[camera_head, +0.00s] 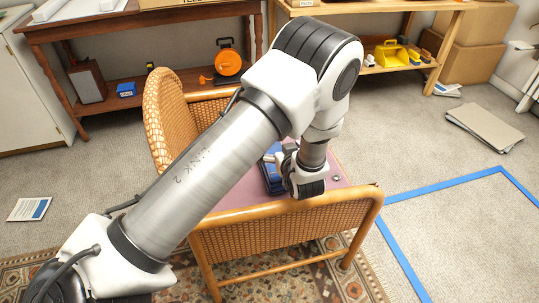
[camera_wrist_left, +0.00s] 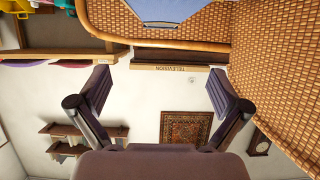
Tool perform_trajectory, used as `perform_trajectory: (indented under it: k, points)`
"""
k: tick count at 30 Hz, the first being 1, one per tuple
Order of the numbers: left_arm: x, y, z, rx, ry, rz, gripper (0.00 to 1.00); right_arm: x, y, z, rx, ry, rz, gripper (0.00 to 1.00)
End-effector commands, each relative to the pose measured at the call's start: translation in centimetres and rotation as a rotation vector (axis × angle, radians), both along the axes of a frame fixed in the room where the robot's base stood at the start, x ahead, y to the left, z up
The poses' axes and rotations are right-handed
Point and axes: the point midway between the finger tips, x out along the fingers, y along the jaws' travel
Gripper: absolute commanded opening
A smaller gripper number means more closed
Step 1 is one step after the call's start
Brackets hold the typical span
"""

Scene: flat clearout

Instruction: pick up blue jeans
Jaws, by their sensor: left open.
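The blue jeans (camera_head: 271,175) appear as a dark blue folded bundle on the pink seat of a wicker armchair (camera_head: 291,238) in the head view. My left arm and wrist cover part of them. My left gripper (camera_head: 281,161) is beside the bundle, over the seat; its fingers are mostly hidden there, and I cannot tell whether it touches the cloth. In the left wrist view the gripper (camera_wrist_left: 159,92) is open, its two fingers wide apart with nothing between them. My right gripper is not in view.
The chair's woven back (camera_head: 166,126) and front rail surround the seat. A wooden bench (camera_head: 128,101) with an orange reel (camera_head: 229,63) stands behind. Blue tape (camera_head: 447,187) marks the floor at right, with grey folders (camera_head: 484,129) beyond. A patterned rug lies under the chair.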

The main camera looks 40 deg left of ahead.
Motion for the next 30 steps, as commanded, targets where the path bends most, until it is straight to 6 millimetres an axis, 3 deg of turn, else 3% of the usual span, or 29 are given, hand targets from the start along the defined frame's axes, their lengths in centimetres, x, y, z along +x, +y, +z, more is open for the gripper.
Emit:
perform_trajectory:
  k: [1, 4, 18, 25, 26, 30]
  points:
    - [-0.1, 0.0, -2.0, -0.002, 0.004, 0.0, 1.0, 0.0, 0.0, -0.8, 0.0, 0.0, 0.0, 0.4]
    - [-0.1, 0.0, -4.4, -0.001, 0.003, -0.001, 1.0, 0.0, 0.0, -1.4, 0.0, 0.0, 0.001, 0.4]
    - [4.2, 5.1, -6.5, -0.003, 0.001, 0.002, 1.0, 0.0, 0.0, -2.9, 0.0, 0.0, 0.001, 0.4]
    - [4.5, 5.3, -6.5, -0.001, 0.003, -0.001, 1.0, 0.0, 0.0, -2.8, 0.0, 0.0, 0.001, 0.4]
    - [4.5, 5.3, -6.5, -0.001, 0.003, -0.001, 0.93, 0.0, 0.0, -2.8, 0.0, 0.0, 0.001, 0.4]
    - [4.5, 5.3, -6.5, -0.002, 0.003, 0.0, 0.43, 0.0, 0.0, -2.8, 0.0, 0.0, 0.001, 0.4]
